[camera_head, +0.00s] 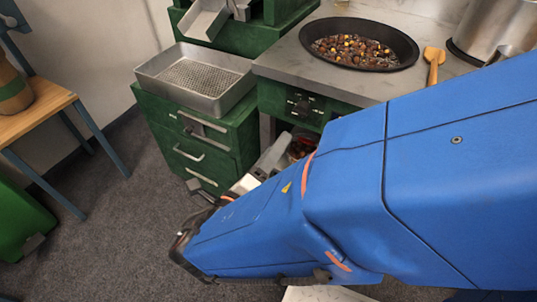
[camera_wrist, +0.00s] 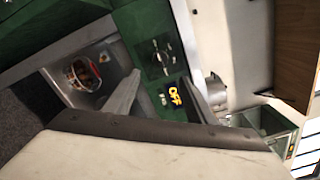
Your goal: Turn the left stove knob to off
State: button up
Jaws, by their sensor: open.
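The left stove knob (camera_head: 303,103) is a dark knob with pale marks around it, on the green stove front. It also shows in the wrist view (camera_wrist: 162,57), where a yellow OFF label is beside it on the panel. Its exact setting is too small to tell. My gripper (camera_wrist: 165,88) is open, its two grey fingers spread, with the knob showing beyond and between them. The fingers look apart from the knob. In the head view my blue arm hides part of the gripper and the right part of the stove front.
A black pan (camera_head: 350,64) of chestnuts sits on the grey stove top, with a wooden utensil (camera_head: 433,66) and a steel pot (camera_head: 490,30) to its right. A perforated metal tray (camera_head: 160,85) tops the green drawer cabinet (camera_head: 185,157). A wooden table (camera_head: 45,115) stands left; the floor between is clear.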

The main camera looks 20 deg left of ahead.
jog(key=shift+s+a, duration=0.15)
jog(key=shift+s, duration=2)
